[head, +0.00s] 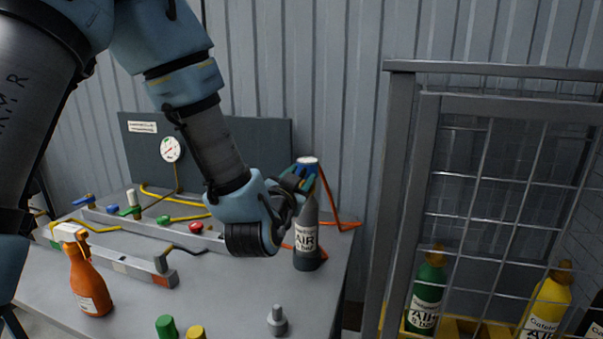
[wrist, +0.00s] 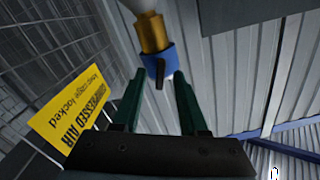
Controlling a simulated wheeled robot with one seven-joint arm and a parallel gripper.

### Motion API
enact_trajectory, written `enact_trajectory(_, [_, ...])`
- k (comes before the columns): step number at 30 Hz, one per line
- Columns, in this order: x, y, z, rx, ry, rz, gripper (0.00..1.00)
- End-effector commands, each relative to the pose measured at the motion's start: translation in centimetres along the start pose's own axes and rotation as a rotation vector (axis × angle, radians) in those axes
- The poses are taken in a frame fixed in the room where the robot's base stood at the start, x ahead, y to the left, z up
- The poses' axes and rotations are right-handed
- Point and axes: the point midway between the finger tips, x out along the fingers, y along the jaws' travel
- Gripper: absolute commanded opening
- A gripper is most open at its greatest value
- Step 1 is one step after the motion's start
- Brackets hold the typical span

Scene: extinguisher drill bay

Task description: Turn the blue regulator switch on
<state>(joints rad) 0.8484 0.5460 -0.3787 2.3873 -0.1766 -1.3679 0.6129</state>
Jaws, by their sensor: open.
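A dark grey cylinder labelled AIR (head: 307,238) stands upright at the right end of the bench. The blue regulator switch (head: 307,161) is at its top, partly hidden behind my gripper. In the wrist view the blue switch (wrist: 153,62) is a blue collar with a dark lever on a brass neck. My gripper (head: 300,180) is at the cylinder's top. In the wrist view its green fingers (wrist: 159,78) are apart, one on each side of the blue switch near their tips. I cannot tell whether they touch it.
The grey bench (head: 222,298) holds an orange spray bottle (head: 88,283), a gauge panel (head: 225,140), coloured valves and hoses. A mesh cage (head: 400,200) with green (head: 428,285) and yellow (head: 545,305) cylinders stands close on the right. A yellow sign (wrist: 75,105) shows in the wrist view.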

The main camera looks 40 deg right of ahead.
Motion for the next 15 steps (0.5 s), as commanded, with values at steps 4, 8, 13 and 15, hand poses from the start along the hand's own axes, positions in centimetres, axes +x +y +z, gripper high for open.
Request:
enact_trajectory(4, [-0.01,0.01,0.02,0.0,0.0,0.0,0.42])
enact_trajectory(8, [0.0,0.0,0.02,0.0,0.0,0.0,0.32])
enact_trajectory(13, [0.0,0.0,0.02,0.0,0.0,0.0,0.13])
enact_trajectory(15, [0.0,0.0,0.02,0.0,0.0,0.0,0.05])
